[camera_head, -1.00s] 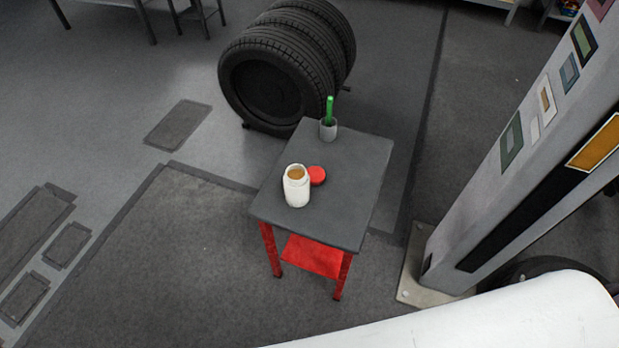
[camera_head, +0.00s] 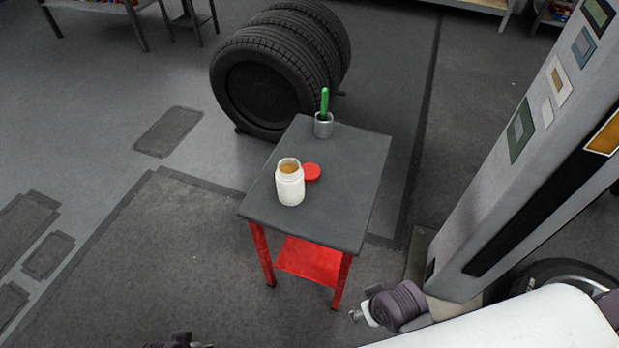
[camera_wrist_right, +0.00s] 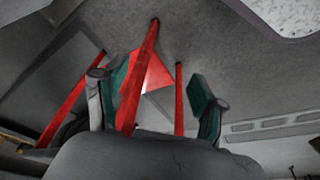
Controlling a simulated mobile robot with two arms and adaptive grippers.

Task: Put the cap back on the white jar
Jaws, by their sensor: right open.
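The white jar (camera_head: 290,186) stands upright and open on the small grey-topped table, with orange-brown contents showing at its mouth. The red cap (camera_head: 312,172) lies flat on the tabletop just right of the jar and slightly behind it. My right gripper (camera_wrist_right: 155,88) is open and empty in the right wrist view, its teal finger pads apart, with the table's red legs beyond. In the head view, part of my right arm shows low at the right, away from the jar. Dark parts of what seems my left gripper (camera_head: 182,341) just enter the bottom edge, mostly cut off.
The table (camera_head: 335,215) also carries a grey cup (camera_head: 323,125) holding a green-handled item at the back. Its front part is bare. Large black tyres (camera_head: 262,90) stand behind it. A grey machine column (camera_head: 520,165) rises at the right. Floor is open at the left.

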